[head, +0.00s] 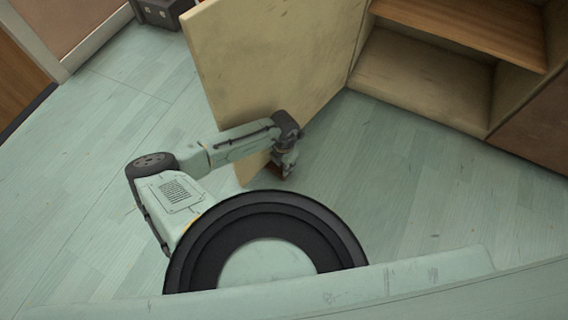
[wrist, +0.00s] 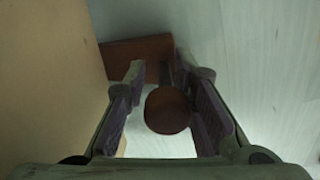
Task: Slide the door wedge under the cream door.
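The cream door (head: 265,60) stands swung out from a cabinet in the head view; its pale face fills the left of the wrist view (wrist: 45,85). The door wedge is a reddish-brown block (wrist: 135,55) on the floor close beside the door, with a round brown knob (wrist: 168,110) on it. In the head view only a small brown bit of it shows below my gripper (head: 287,168). In the wrist view my gripper (wrist: 166,80) is open, its fingers either side of the knob. A gap shows at the left finger; contact at the right finger is unclear.
The cabinet (head: 425,75) with open shelves stands behind the door at right. A dark box-like object (head: 160,12) is at the top left, near a wall and doorway. The pale green floor (head: 420,200) is clear to the right and left.

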